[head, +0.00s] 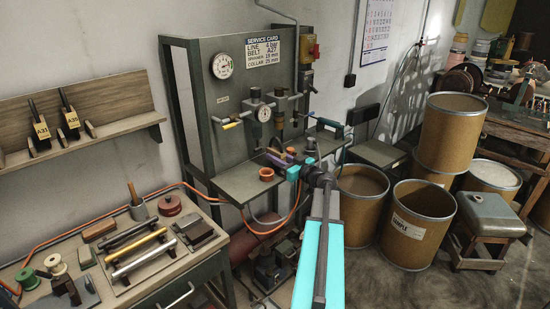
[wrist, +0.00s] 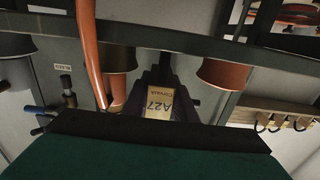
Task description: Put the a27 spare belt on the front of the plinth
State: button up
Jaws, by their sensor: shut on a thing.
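The A27 spare belt (wrist: 160,104) is a dark piece with a yellow tag reading A27, seen in the middle of the wrist view. My gripper (head: 276,158) is shut on it above the grey-green shelf of the gauge stand in the head view. There the belt is small and mostly hidden by the gripper, and I cannot tell if it touches anything. Which surface is the plinth is unclear; the gauge stand's shelf (head: 238,184) is the one below my gripper.
A panel with gauges and a service card (head: 264,48) rises behind. Belts tagged A31 (head: 41,130) and another number stand on the left wall shelf (head: 100,135). Brown drums (head: 418,224) stand at right.

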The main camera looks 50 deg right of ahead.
jog(key=shift+f+b, duration=0.15)
jog(key=shift+b, duration=0.2)
jog(key=o, duration=0.8)
jog(key=shift+r+p, duration=0.25)
jog(key=shift+p, duration=0.2)
jog(key=shift+s+a+f+b, duration=0.15)
jog(key=shift+s+b, duration=0.9)
jog(key=shift+s, duration=2)
jog(key=shift+s+a+r+b, duration=0.2)
jog(key=shift+s+b, duration=0.8)
jog(key=shift+s, duration=2)
